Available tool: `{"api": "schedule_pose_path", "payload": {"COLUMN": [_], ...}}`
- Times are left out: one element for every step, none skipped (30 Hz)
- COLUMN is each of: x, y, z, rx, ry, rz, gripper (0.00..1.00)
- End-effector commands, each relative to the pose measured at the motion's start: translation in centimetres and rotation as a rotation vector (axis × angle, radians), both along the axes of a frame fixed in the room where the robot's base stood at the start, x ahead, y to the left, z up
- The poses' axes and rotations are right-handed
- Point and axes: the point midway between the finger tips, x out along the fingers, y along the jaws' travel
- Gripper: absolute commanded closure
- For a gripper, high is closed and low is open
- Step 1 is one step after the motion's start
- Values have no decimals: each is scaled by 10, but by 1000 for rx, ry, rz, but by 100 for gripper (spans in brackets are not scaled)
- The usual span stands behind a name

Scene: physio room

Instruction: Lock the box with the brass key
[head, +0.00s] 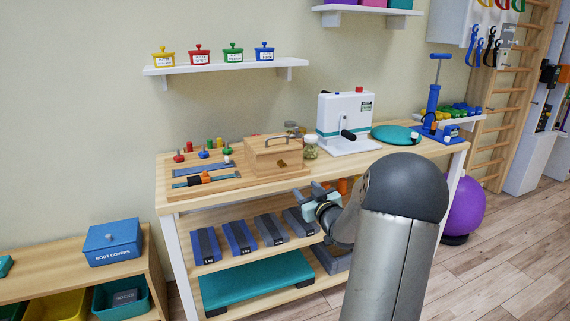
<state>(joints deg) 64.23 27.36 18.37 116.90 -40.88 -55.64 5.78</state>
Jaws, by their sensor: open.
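The box (264,160) is light wood with a grey arched handle on its lid. It stands on a board on the wooden bench, and its lid looks closed. A small brass-coloured spot (281,163) shows on its front face; I cannot tell whether it is a lock plate or the brass key. No separate key can be made out. My gripper (312,197) is in front of the bench, below and to the right of the box, apart from it. It is open and appears empty, though its fingers are small in this view.
The wooden bench (240,191) also carries coloured knobs and slide tracks left of the box, glass jars, a white crank machine (346,118) and a teal disc (396,134) to the right. Weights lie on the lower shelf, close to my gripper. My arm covers the bench's right front.

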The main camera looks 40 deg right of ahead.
Motion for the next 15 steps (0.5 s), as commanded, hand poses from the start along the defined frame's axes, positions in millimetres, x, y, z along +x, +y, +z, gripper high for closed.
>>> {"api": "schedule_pose_path", "payload": {"x": [9,14,22,28,34,43,49,56,64,71,78,86,92,98,107], "y": [-1,-3,-4,-6,-7,-10,-11,-14,-16,-17,-18,-21,-23,-25,-26], "z": [-1,-1,-2,-1,-1,-2,-2,-2,-1,-2,-2,-1,-2,-1,-2], "rx": [1,1,1,0,0,1,1,1,1,2,2,1,1,1,2], "ry": [0,-1,0,0,-1,1,0,0,0,1,1,0,1,1,2], "rz": [2,1,2,2,2,2,1,1,1,1,1,1,1,1,1], "gripper": [55,55,55,55,55,55,55,55,55,55,55,55,55,55,55]}}
